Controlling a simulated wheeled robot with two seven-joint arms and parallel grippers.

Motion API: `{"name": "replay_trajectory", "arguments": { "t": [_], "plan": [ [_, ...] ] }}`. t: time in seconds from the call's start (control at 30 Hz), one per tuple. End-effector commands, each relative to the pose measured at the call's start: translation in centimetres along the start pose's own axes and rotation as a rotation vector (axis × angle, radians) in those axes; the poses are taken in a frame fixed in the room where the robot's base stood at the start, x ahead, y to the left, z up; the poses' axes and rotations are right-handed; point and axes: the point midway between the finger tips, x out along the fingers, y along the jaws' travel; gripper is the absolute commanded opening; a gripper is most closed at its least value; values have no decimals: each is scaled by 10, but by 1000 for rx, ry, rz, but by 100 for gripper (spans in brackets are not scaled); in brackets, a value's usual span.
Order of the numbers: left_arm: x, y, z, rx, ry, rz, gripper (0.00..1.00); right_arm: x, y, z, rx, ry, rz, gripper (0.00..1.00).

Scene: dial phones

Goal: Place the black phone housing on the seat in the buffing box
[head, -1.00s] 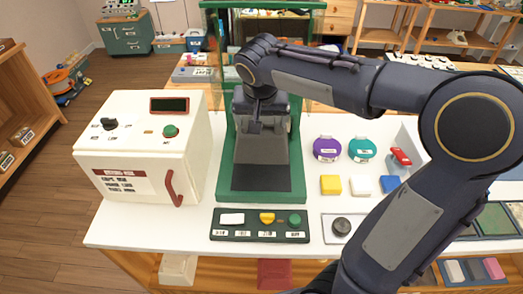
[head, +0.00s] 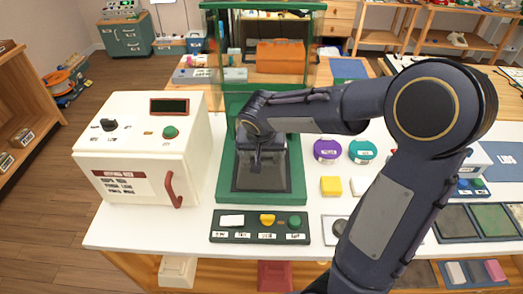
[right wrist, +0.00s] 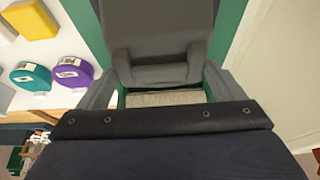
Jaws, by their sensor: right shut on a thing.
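The black phone housing (head: 262,180) looks dark grey and lies over the green base of the buffing box (head: 222,180). My right gripper (head: 262,156) is shut on its far end, low over the base. In the right wrist view the housing (right wrist: 160,25) extends upward from between the grey fingers (right wrist: 165,90). A pale strip shows below its edge, inside green edges. The housing hides most of the seat, and I cannot tell whether it touches it. My left gripper is out of view.
A white cabinet (head: 140,165) with a red handle stands close on the left. A control panel (head: 260,226) lies in front. Purple (head: 327,150) and teal (head: 362,151) discs and a yellow block (head: 331,186) lie on the right. The box's green upper frame (head: 262,6) rises behind.

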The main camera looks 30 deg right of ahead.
Motion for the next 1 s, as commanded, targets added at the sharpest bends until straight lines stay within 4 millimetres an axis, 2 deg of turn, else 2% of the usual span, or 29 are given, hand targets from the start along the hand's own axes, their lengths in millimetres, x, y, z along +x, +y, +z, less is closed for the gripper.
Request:
{"name": "replay_trajectory", "arguments": {
  "t": [0.1, 0.13, 0.2, 0.43, 0.57, 0.67, 1.0],
  "plan": [
    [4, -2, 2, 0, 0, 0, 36, 3, 0, 1, 0, 2, -1, 41],
    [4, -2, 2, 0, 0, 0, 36, 3, 0, 1, 0, 0, 0, 90],
    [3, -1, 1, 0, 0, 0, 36, 2, 0, 1, 0, 0, 0, 99],
    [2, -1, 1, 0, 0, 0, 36, 1, 0, 0, 0, 0, 0, 100],
    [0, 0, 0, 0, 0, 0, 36, -6, 0, -1, 0, 2, -2, 100],
    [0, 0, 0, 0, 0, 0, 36, -22, -1, -1, 1, 5, -3, 100],
    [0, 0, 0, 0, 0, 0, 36, -94, 0, -1, -1, 4, -4, 100]
  ]
}}
